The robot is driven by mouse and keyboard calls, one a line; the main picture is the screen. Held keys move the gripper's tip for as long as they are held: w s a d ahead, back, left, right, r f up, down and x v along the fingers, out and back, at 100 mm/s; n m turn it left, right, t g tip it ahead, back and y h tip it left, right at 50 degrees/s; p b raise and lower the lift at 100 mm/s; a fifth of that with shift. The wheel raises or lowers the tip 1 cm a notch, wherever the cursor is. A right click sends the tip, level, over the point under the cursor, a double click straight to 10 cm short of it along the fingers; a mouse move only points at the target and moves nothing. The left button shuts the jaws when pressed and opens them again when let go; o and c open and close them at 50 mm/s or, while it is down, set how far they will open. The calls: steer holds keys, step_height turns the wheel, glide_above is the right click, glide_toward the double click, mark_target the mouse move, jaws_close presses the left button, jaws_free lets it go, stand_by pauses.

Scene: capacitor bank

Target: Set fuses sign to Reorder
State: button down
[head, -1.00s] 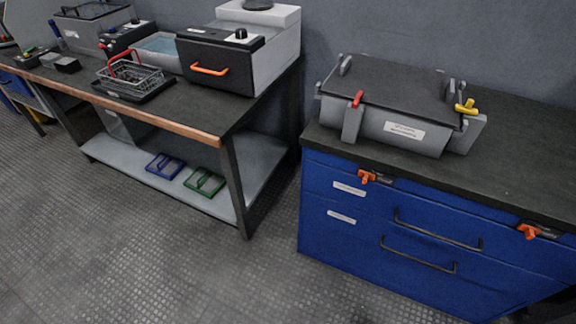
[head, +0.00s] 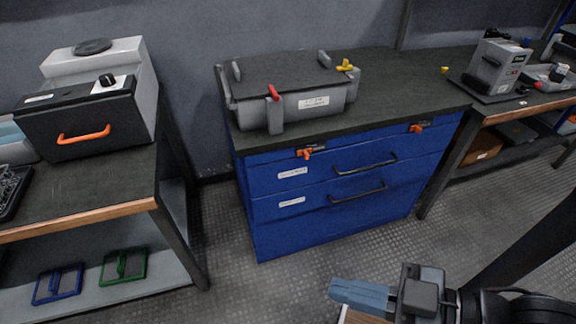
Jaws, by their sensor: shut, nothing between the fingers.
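The blue drawer cabinet (head: 345,205) stands in the middle of the head view. Two orange turn pieces on dark plates sit along its top front edge, a left one (head: 308,152) and a right one (head: 418,128). The lettering on their plates is too small to read, so I cannot tell which is the fuses sign or what it reads. Two white labels (head: 292,173) on the drawer fronts are also unreadable. My gripper (head: 345,292) is at the bottom right, in front of and apart from the cabinet. Its blue-grey fingers are shut and empty, pointing left.
A grey lidded box (head: 300,100) with a red and a yellow latch stands on the cabinet. The left bench (head: 95,215) holds a dark unit with an orange handle (head: 84,134). A right bench (head: 520,108) holds a grey device. Floor (head: 235,290) before the cabinet is clear.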

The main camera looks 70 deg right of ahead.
steer(key=w+d+f+n+g+h, duration=0.1)
steer(key=w+d+f+g+h, duration=0.2)
steer(key=f, duration=0.7)
steer(key=w+d+f+n+g+h+b, duration=0.15)
steer(key=w+f, duration=0.25)
steer(key=f, duration=0.5)
steer(key=w+d+f+n+g+h, duration=0.1)
steer(key=w+d+f+g, duration=0.25)
steer(key=f, duration=0.65)
steer(key=w+d+f+g+h, duration=0.1)
steer(key=w+d+g+h, duration=0.1)
steer(key=w+d+h, duration=0.45)
steer(key=w+d+r+m+g+h, duration=0.4)
steer(key=w+d+r+g+h, duration=0.2)
steer(key=w+d+r, duration=0.2)
steer(key=d+r+b, duration=0.1)
steer(key=d+r, duration=0.1)
steer(key=d, duration=0.1)
steer(key=shift+w+d+r, duration=0.15)
steer(key=shift+w+r, duration=0.15)
steer(key=shift+r, duration=0.1)
